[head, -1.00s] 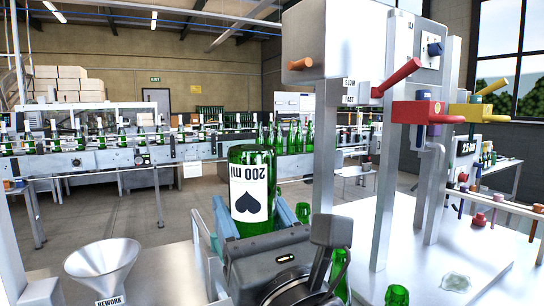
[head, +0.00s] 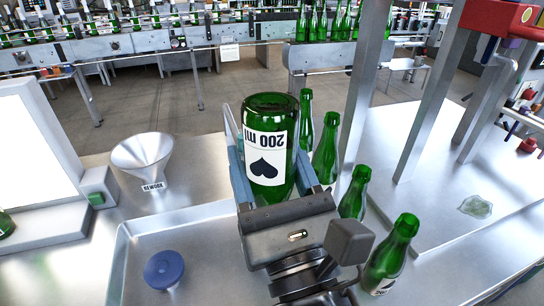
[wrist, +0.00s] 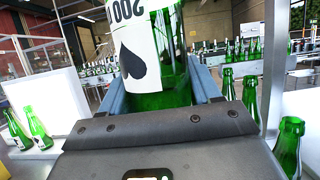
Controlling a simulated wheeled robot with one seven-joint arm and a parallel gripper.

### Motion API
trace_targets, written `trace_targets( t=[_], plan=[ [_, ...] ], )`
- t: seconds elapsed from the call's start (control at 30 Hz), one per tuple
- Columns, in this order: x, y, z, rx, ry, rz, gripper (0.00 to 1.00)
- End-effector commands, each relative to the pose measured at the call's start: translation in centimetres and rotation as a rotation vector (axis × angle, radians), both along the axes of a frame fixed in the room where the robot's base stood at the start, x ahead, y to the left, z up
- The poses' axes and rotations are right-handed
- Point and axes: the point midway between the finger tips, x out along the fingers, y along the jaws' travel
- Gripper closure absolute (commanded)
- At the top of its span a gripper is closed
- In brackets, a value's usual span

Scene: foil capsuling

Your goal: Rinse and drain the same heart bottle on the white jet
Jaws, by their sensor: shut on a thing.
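My gripper (head: 277,190) is shut on a green bottle (head: 270,112) whose white label shows a black heart and "200 ml". The label is upside down and the bottle's base faces up, so the bottle is inverted. Its neck is hidden behind the gripper body. In the wrist view the heart bottle (wrist: 165,85) stands between the two blue-grey fingers. A blue round jet (head: 164,269) sits in the metal tray at the lower left, apart from the bottle. I cannot make out a white jet in these frames.
A steel funnel marked REWORK (head: 143,160) stands left of the gripper. Several upright green bottles (head: 326,150) stand close to its right. A metal post (head: 362,95) rises behind them.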

Motion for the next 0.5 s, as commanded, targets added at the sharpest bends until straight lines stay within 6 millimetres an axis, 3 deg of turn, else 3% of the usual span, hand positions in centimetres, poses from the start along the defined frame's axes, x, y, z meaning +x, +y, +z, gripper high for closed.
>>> trace_targets(
  t=[0.5],
  plan=[
    [3.8, 1.1, -2.9, 0.0, -0.002, -0.001, 0.82]
  ],
)
